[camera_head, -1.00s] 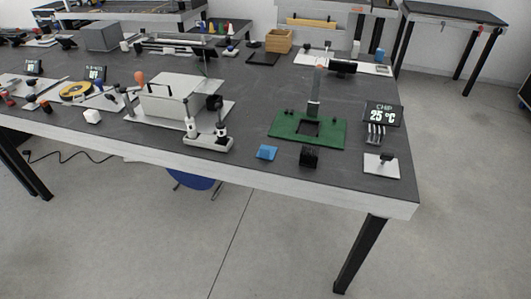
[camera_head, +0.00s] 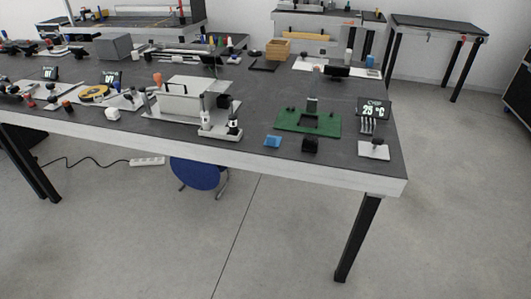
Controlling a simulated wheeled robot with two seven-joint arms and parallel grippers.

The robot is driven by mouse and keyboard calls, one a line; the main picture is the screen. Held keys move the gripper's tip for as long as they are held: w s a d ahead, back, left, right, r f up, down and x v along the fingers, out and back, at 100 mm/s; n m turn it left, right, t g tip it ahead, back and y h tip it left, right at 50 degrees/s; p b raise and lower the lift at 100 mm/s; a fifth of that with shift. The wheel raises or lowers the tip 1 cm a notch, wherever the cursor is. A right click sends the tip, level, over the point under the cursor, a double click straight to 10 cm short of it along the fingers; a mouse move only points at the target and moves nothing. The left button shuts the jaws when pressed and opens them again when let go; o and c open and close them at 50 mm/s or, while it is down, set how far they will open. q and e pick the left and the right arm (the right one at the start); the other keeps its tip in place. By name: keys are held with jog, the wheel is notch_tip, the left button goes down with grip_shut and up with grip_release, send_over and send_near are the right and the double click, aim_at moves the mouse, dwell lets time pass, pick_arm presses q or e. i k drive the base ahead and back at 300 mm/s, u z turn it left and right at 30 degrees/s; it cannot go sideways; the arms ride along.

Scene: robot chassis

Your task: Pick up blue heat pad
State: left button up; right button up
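A small blue block-like pad (camera_head: 273,141), which looks like the blue heat pad, lies on the dark table top near its front edge. It sits just in front of the green board (camera_head: 290,124) and to the left of a small black block (camera_head: 310,145). Nothing covers it. Neither of my grippers shows in the head view.
The dark table (camera_head: 352,150) has a white front edge. Left of the pad stand a white stand with two posts (camera_head: 219,133) and a white box (camera_head: 185,101). A temperature display (camera_head: 374,109) and a white plate (camera_head: 374,150) lie right. A blue stool (camera_head: 197,173) is under the table.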

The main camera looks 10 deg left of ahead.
aim_at(270, 140)
jog(key=u, duration=2.2)
jog(key=i, duration=1.4)
jog(key=z, duration=0.9)
